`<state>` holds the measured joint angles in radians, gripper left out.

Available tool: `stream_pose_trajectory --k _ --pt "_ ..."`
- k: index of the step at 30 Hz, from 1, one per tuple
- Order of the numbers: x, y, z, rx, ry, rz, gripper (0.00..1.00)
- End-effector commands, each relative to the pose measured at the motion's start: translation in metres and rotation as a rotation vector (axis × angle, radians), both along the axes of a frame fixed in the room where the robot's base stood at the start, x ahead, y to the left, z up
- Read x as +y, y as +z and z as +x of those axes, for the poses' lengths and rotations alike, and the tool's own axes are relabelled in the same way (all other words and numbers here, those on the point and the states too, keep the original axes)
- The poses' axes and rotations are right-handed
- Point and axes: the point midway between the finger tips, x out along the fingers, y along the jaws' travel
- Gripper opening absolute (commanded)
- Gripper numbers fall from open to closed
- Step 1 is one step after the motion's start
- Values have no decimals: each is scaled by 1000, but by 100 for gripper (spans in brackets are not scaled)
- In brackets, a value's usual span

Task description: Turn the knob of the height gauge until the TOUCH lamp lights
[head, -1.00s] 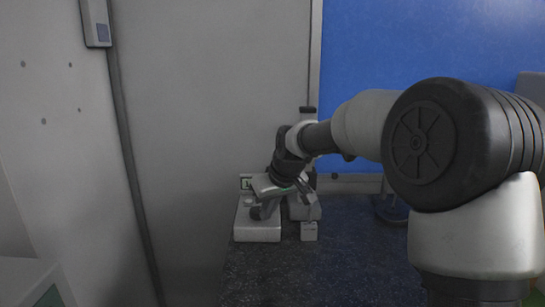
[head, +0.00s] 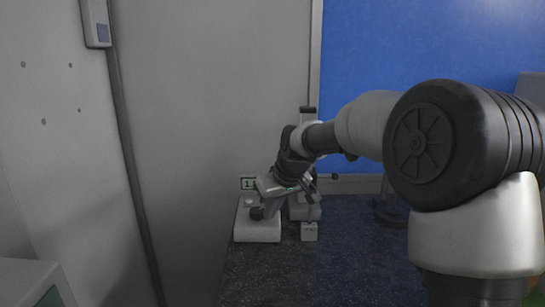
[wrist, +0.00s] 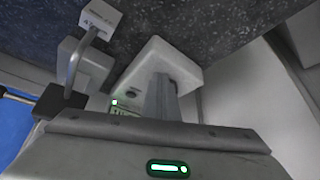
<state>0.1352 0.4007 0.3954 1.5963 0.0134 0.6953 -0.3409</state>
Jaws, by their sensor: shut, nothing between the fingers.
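The height gauge column (head: 307,118), with a dark top, stands against the wall, partly hidden by my arm. A rod with a dark ball-like knob (head: 334,176) sticks out to its right. In the wrist view the gauge's dark slider (wrist: 60,101) carries a bent grey bar that reaches towards a small labelled block (wrist: 100,22). My gripper (head: 258,213) is shut and empty over a white base (head: 258,233) left of the gauge, apart from the knob. A small green light (wrist: 114,102) shows beside a panel; I cannot read whether it is the TOUCH lamp.
A small pale panel (head: 248,184) shows behind the white base. A small white block (head: 309,231) stands in front of the gauge. The dark speckled surface (head: 350,260) in front is clear. A grey wall (head: 210,100) rises close behind.

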Motion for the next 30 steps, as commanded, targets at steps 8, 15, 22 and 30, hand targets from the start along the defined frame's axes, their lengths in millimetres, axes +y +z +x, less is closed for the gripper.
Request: stream_pose_trajectory --k 8,15,22,30 --pt "-3 12 -2 -1 0 -2 0" --pt "-4 41 -2 -2 -1 -3 0" --pt "-4 61 -2 0 -1 -2 0" --pt "-4 60 -2 1 -1 -3 0"
